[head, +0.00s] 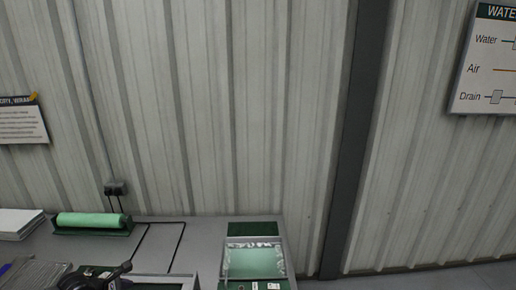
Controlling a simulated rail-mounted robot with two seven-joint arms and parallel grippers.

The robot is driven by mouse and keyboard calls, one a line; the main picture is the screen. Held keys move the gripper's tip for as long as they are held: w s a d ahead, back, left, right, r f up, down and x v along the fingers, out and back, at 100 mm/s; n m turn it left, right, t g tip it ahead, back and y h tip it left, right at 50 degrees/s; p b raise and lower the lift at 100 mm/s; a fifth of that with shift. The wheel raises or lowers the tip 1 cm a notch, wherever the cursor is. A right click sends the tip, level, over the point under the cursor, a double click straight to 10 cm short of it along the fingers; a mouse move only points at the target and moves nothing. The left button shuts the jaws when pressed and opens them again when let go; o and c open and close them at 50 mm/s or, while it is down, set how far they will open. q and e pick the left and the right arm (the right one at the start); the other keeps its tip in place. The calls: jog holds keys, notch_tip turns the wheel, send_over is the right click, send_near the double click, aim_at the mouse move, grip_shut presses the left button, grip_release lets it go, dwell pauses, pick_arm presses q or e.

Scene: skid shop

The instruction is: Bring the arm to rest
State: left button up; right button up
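Neither of my grippers can be made out in the head view, and no arm of mine is clearly seen. A dark, jointed shape (92,279) lies at the bottom left edge, partly cut off. I cannot tell whether it is a tool or something else.
A grey bench (205,232) runs along the bottom left. On it are a green roll (90,219), white sheets (18,222), a clear-wrapped stack (35,274) and a green-topped unit (254,262). A ribbed metal wall (240,110) with a dark post (355,130) stands behind.

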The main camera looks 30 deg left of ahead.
pick_arm(q)
jog(key=w+d+r+n+t+y, duration=0.1)
jog(key=w+d+r+n+t, duration=0.1)
jog(key=r+n+t, duration=0.4)
jog(key=w+d+r+n+t+y, duration=0.1)
jog(key=w+d+r+n+t, duration=0.15)
jog(key=r+n+t, duration=0.4)
jog(key=s+a+f+n+g+y, duration=0.1)
jog(key=s+f+n+g+y, duration=1.1)
jog(key=n, duration=0.8)
jog(key=s+d+f+n+g+h, duration=0.4)
jog(key=s+d+f, duration=0.15)
jog(key=s, duration=0.35)
jog(key=s+d+f+n+g+h, duration=0.15)
jog(key=d+h, duration=0.25)
jog(key=d, duration=0.7)
jog(key=s+d+f+n+h, duration=0.1)
jog(key=s+d+f+h, duration=0.15)
jog(key=d, duration=0.75)
jog(key=w+d+r+n+h, duration=0.2)
jog(key=w+d+h, duration=0.15)
jog(key=d, duration=0.65)
notch_tip(320, 180, up, 16)
jog(key=p, duration=1.7)
jog(key=shift+s+a+r+t, duration=0.2)
jog(key=shift+a+t, duration=0.1)
jog(key=shift+a, duration=0.05)
